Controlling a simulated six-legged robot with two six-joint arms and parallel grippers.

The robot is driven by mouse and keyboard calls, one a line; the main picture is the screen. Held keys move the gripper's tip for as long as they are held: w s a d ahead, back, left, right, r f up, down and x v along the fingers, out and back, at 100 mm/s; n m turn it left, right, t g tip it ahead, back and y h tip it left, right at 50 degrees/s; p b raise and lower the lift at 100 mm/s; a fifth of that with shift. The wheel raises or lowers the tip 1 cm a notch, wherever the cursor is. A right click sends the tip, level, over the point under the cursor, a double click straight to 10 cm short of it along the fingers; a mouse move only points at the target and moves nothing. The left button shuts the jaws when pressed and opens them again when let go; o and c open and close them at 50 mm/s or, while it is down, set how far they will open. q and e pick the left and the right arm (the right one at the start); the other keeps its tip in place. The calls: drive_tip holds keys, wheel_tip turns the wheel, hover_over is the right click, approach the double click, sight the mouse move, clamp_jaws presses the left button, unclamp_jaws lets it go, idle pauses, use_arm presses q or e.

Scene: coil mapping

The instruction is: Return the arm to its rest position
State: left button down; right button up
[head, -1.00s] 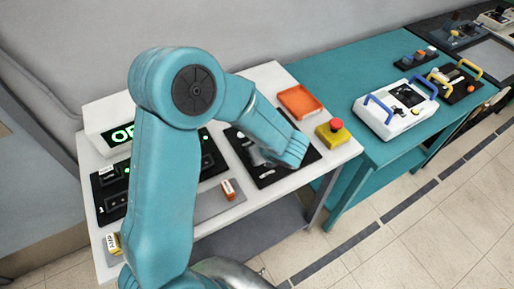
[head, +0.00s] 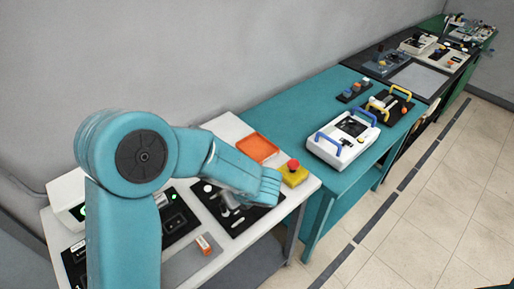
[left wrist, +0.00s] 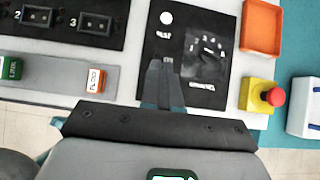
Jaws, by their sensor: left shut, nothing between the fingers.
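My left arm (head: 125,205) comes in from the left in the head view, bent at the elbow, with its forearm reaching right over the white table (head: 268,232). My left gripper (left wrist: 168,64) is shut and empty in the left wrist view. Its fingertips appear over the black panel (left wrist: 215,25) with a dial and a white round button, and I cannot tell whether they touch it. In the head view the forearm and wrist hide most of the gripper. My right gripper is in neither view.
An orange tray (head: 257,147) and a yellow box with a red button (head: 292,173) sit near the wrist. A switch panel (left wrist: 95,22) and small labelled blocks, one orange-white (left wrist: 96,78), lie left. A teal table (head: 290,110) with a white blue-handled case (head: 343,139) stands right.

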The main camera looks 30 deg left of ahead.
use_arm(q)
drive_tip(key=s+d+f+n+g+h, duration=0.1)
drive_tip(key=s+f, duration=0.1)
drive_tip(key=f, duration=0.1)
drive_tip(key=s+d+f+n+g+h+b, duration=0.1)
drive_tip(key=s+d+f, duration=0.1)
drive_tip(key=f, duration=0.2)
drive_tip(key=s+d+f+n+g+h+b, duration=0.1)
drive_tip(key=s+d+f+h, duration=0.1)
drive_tip(key=s+f, duration=0.1)
drive_tip(key=shift+s+d+f+n, duration=0.1)
drive_tip(key=shift+d+f+n, duration=0.05)
drive_tip(key=shift+f, duration=0.25)
drive_tip(key=shift+d+f+n, duration=0.1)
drive_tip(key=shift+f+n, duration=0.05)
drive_tip(key=shift+f, duration=0.2)
drive_tip(key=s+d+f+n+h+b, duration=0.2)
drive_tip(key=s+d+f+n+h, duration=0.1)
drive_tip(key=f+n, duration=0.5)
drive_tip(key=s+d+f+n+h+b, duration=0.2)
drive_tip(key=s+d+f+n+h, duration=0.2)
drive_tip(key=n, duration=0.9)
drive_tip(key=s+d+f, duration=0.2)
drive_tip(key=d+f, duration=0.1)
drive_tip(key=f, duration=0.1)
drive_tip(key=shift+d, duration=0.3)
